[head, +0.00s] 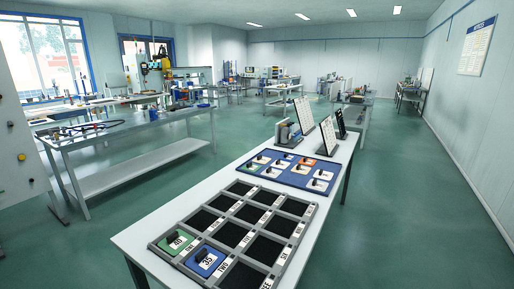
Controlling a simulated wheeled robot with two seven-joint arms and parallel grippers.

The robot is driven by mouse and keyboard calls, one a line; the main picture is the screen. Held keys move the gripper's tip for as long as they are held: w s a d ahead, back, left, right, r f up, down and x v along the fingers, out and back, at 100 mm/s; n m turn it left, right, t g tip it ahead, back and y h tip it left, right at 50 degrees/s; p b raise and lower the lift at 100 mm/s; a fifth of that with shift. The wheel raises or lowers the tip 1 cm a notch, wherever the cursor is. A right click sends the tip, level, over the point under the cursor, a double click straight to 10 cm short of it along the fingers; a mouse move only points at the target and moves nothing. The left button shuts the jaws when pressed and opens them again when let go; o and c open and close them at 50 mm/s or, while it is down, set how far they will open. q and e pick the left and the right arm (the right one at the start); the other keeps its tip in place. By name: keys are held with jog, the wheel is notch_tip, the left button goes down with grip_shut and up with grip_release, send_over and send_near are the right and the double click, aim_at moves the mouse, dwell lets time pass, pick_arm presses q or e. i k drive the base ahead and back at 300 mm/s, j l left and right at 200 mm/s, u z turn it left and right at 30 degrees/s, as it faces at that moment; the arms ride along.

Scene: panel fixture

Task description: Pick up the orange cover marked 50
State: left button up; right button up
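A small orange cover (307,161) sits in the back row of the blue tray (269,177) on the white table. Its number is too small to read. Several other covers with white labels and dark handles lie around it in the same tray. Neither of my grippers shows in the head view.
A grey panel fixture (217,208) with dark, labelled compartments lies in front of the tray. A green cover marked 40 (178,241) and a blue cover marked 35 (206,262) sit in its left compartments. Upright boards (328,135) stand behind the tray.

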aim_at(304, 161)
jog(key=i+l+u, duration=0.1)
jog(key=l+u, duration=0.2)
jog(key=u, duration=0.2)
jog(key=l+u, duration=0.35)
jog(key=u, duration=0.15)
jog(key=l+u, duration=0.1)
jog(key=l, duration=0.8)
jog(key=l+u, duration=0.15)
jog(key=l, duration=0.75)
jog(key=l+u, duration=0.1)
jog(key=l, duration=0.75)
jog(key=k+l+u, duration=0.15)
jog(key=l, duration=0.75)
